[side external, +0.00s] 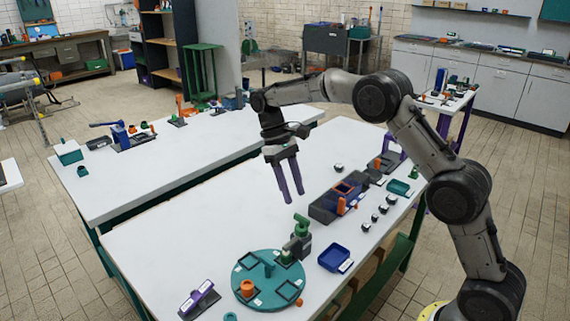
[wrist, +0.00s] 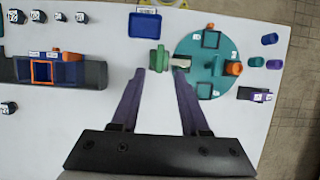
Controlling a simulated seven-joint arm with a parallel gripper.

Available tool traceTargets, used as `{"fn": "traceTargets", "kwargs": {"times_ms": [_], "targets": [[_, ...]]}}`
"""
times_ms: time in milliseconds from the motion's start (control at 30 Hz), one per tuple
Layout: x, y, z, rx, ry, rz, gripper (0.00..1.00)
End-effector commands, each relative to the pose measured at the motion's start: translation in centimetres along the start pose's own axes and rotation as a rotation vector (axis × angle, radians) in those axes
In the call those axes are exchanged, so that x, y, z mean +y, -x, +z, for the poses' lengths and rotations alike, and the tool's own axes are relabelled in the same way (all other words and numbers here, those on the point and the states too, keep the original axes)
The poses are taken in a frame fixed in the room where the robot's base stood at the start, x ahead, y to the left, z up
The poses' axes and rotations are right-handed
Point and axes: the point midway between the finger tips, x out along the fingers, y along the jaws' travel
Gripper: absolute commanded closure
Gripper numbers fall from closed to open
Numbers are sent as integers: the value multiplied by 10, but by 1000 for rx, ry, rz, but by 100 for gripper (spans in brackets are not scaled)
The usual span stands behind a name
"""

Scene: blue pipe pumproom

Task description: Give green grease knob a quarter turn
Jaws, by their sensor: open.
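The green grease knob (side external: 302,224) stands on a small dark grey fitting (side external: 299,246) near the middle of the front table. In the wrist view the knob (wrist: 158,58) shows from above, just past the fingertips and roughly centred between them. My gripper (side external: 294,197) points downward with its two long purple fingers apart and empty. In the side view the fingertips are above and slightly left of the knob, not touching it. The wrist view also shows my gripper (wrist: 159,71) open. The exact height of the gap is hard to tell.
A teal round plate (side external: 270,303) with small square frames and an orange cup (side external: 247,287) lies beside the knob. A blue tray (side external: 334,258) is to its right. A dark box with an orange frame (side external: 343,189) stands behind. The table left of the gripper is clear.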

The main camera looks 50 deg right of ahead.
Motion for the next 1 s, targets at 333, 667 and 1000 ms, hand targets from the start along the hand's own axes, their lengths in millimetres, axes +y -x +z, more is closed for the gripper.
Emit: {"fn": "traceTargets", "kwargs": {"times_ms": [333, 667, 1000], "targets": [[0, 64, -1, 3, 1, 0, 55], [0, 78, 0, 1, 1, 0, 55], [-1, 90, 7, 29, 2, 2, 55]]}}
